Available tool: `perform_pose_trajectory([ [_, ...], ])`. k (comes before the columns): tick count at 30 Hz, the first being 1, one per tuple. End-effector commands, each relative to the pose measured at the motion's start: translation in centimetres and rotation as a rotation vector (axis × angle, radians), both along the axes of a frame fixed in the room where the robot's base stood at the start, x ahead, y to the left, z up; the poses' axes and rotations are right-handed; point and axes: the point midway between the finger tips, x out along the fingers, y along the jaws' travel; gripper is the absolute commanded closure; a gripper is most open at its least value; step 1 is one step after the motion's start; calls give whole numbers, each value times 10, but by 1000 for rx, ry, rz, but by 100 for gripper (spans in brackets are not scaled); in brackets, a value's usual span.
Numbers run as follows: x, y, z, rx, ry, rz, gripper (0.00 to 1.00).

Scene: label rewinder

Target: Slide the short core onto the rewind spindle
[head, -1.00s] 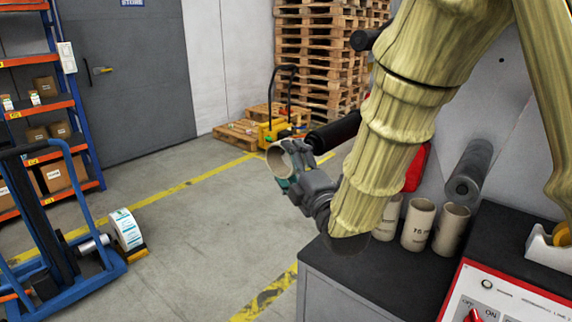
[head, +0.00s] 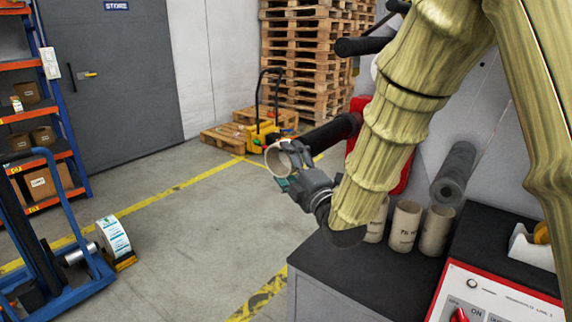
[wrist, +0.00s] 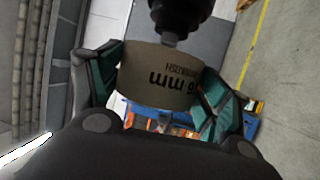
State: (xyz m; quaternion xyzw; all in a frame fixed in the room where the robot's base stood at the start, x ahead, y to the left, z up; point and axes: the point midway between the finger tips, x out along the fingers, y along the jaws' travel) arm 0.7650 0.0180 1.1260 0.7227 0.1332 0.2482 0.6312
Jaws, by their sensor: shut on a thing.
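The short core (head: 277,160) is a brown cardboard ring, and my gripper (head: 294,160) is shut on it by its wall. In the wrist view the core (wrist: 158,78) sits between the two green-lined fingers, with "mm" print on its side. A black spindle (head: 332,133) juts out from the red part of the machine, just right of and behind the core in the head view. In the wrist view the dark spindle (wrist: 178,14) with a narrower tip shows at the core's upper edge. I cannot tell whether the tip is inside the bore.
Several taller cardboard cores (head: 404,226) stand on the dark cabinet top (head: 325,253) below my arm, beside a grey roll (head: 453,174). A second black roller (head: 355,46) is higher up. A red-edged control panel (head: 485,297) is at lower right.

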Motion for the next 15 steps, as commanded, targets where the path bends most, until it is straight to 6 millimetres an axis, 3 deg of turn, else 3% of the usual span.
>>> perform_pose_trajectory([
  [15, 19, -14, 1, 0, 0, 0, 48],
])
